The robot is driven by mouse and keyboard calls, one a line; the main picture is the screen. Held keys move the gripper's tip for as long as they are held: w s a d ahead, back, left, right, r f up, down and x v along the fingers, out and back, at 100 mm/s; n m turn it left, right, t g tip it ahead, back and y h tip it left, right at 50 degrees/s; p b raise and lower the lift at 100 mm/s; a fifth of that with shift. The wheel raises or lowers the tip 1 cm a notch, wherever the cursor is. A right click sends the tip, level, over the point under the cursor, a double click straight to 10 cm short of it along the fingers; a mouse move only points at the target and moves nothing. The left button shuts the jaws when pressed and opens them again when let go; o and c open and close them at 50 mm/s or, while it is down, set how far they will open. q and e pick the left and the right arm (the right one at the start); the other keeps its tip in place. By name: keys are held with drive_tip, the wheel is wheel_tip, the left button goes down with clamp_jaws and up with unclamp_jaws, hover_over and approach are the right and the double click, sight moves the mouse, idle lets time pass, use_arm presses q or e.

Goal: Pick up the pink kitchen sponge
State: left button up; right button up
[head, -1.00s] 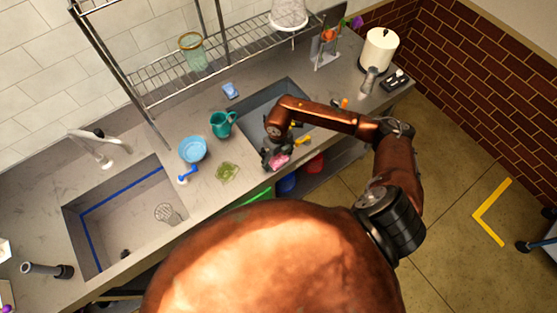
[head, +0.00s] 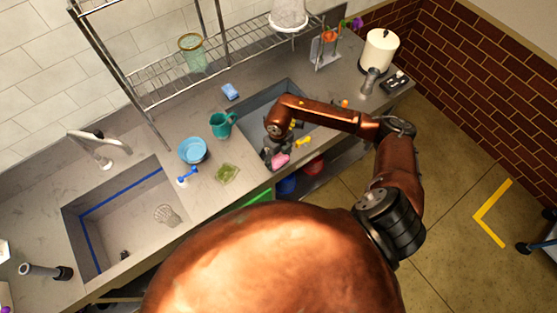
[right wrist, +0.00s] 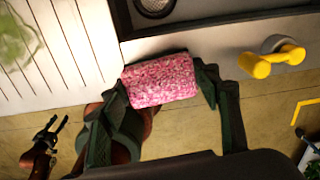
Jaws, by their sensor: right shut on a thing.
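The pink kitchen sponge (right wrist: 160,81) is a speckled pink block between the two fingers of my right gripper (right wrist: 162,88) in the right wrist view. The right gripper is shut on it, one finger at each short end. In the head view the sponge (head: 280,160) shows as a small pink patch at the right gripper (head: 272,156), by the front edge of the counter near the right-hand sink. I cannot tell from these views how high it is above the counter. In the right wrist view another dark gripper shows at the lower left (right wrist: 50,130), apart from the sponge; its fingers are spread.
The right-hand sink (head: 254,104) lies beyond the right gripper. A yellow-handled item (head: 304,142) is beside it on the counter edge. A green scouring piece (head: 227,174), a blue bowl (head: 193,149) and a teal pitcher (head: 221,124) stand to the left.

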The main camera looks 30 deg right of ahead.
drive_tip(key=s+a+r+b, duration=0.3)
drive_tip(key=s+a+r, duration=0.6)
drive_tip(key=r, duration=0.3)
drive_tip(key=shift+s, duration=0.8)
drive_tip(key=shift+a, duration=0.1)
drive_tip(key=o, duration=0.3)
drive_tip(key=c, duration=0.4)
